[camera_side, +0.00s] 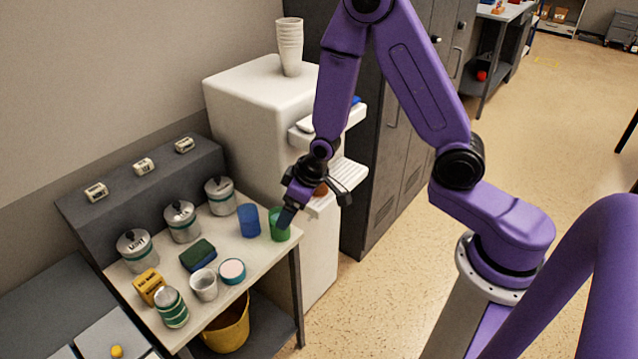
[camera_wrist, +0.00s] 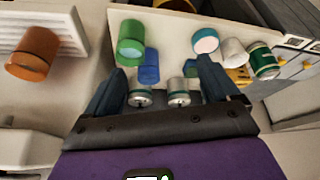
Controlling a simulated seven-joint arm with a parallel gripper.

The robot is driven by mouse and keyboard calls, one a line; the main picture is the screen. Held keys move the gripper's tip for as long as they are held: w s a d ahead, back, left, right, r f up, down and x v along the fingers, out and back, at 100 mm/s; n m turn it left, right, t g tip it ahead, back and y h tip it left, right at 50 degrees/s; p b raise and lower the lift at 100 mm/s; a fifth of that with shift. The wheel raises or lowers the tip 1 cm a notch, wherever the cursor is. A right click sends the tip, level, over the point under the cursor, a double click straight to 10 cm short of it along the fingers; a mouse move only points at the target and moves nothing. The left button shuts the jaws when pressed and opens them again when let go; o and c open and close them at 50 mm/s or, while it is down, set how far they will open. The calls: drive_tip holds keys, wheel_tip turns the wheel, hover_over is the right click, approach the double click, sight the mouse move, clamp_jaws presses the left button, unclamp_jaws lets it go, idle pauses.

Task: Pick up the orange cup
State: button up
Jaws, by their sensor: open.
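The orange cup (camera_wrist: 32,53) is at the left of the wrist view, on or beside the white slatted tray of the water dispenser. In the side view only a small orange patch of the cup (camera_side: 321,189) shows, mostly hidden behind my gripper. My gripper (camera_side: 316,207) is open and holds nothing. It is in front of the dispenser, beside the right end of the small table. In the wrist view the cup is outside my gripper (camera_wrist: 161,70), left of the left finger. The two are apart in that view.
A green cup (camera_side: 279,226) and a blue cup (camera_side: 249,221) stand at the table's right end, near my gripper. The white dispenser (camera_side: 258,100) carries stacked cups (camera_side: 289,47) on top. Lidded tins (camera_side: 181,222) and other items crowd the table (camera_side: 255,262). Open floor lies right.

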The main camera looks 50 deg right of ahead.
drive_tip(key=w+d+f+m+t+h, duration=0.1)
drive_tip(key=w+d+f+m, duration=0.1)
drive_tip(key=d+f, duration=0.2)
drive_tip(key=m+t+h, duration=0.7)
drive_tip(key=m+t, duration=0.1)
drive_tip(key=t, duration=0.1)
approach(325, 184)
drive_tip(key=x, duration=0.5)
drive_tip(key=shift+w, duration=0.3)
drive_tip(key=shift+w+d+r+n+t, duration=0.1)
drive_tip(key=shift+w+d+n+t, duration=0.25)
drive_tip(key=shift+w, duration=0.8)
drive_tip(key=shift+w+d+r+n+t, duration=0.15)
drive_tip(key=shift+w+d+t, duration=0.35)
drive_tip(key=shift+w, duration=0.6)
drive_tip(key=shift+w+d+n+t, duration=0.3)
drive_tip(key=shift+w+d, duration=0.25)
drive_tip(key=shift+w, duration=0.6)
